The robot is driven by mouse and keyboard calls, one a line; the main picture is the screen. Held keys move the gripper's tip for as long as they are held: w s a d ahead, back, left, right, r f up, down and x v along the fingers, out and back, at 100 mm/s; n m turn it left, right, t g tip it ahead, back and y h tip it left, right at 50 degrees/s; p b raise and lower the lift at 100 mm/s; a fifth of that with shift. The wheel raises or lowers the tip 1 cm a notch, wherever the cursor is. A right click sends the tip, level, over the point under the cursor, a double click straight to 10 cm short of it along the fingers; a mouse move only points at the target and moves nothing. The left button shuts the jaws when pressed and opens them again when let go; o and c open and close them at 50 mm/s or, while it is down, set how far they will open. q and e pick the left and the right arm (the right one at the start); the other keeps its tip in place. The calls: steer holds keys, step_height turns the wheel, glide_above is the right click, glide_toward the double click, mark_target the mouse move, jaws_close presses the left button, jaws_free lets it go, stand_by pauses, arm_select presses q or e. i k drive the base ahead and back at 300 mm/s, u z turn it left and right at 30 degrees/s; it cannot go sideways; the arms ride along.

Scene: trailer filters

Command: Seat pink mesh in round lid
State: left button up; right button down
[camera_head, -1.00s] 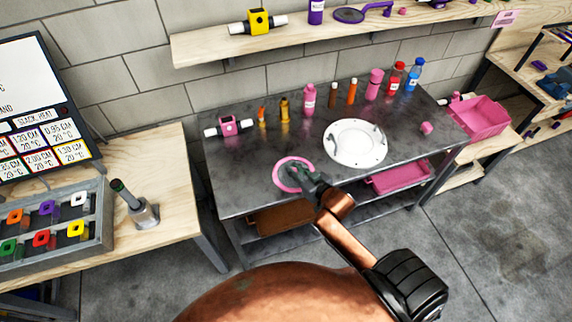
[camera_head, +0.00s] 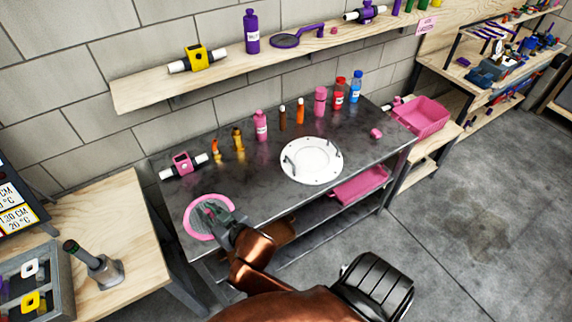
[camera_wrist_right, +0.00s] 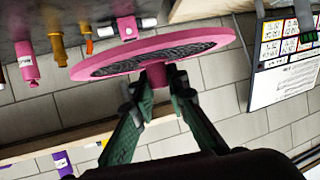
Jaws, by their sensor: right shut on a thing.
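The pink mesh (camera_head: 188,220) is a round pink ring with a dark grey mesh face. My right gripper (camera_head: 222,222) is shut on it and covers part of it in the head view, over the table's front left. In the right wrist view, the fingers (camera_wrist_right: 155,92) are shut on a short pink stub under the mesh (camera_wrist_right: 215,36). The round lid (camera_head: 312,158) is a white disc with raised handles, lying on the dark table right of the mesh, apart from it. My left gripper is not in view.
The dark metal table (camera_head: 262,192) has several bottles along its back and a pink-bodied fitting (camera_head: 182,162) at back left. A pink crate (camera_head: 425,117) stands to the right. A wooden bench (camera_head: 100,220) is at left. Bare tabletop lies between mesh and lid.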

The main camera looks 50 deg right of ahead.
mark_target(309, 161)
steer(key=u, duration=2)
steer(key=k, duration=1.4)
steer(key=z, duration=2.15)
steer(key=i, duration=0.5)
steer(key=u, duration=0.1)
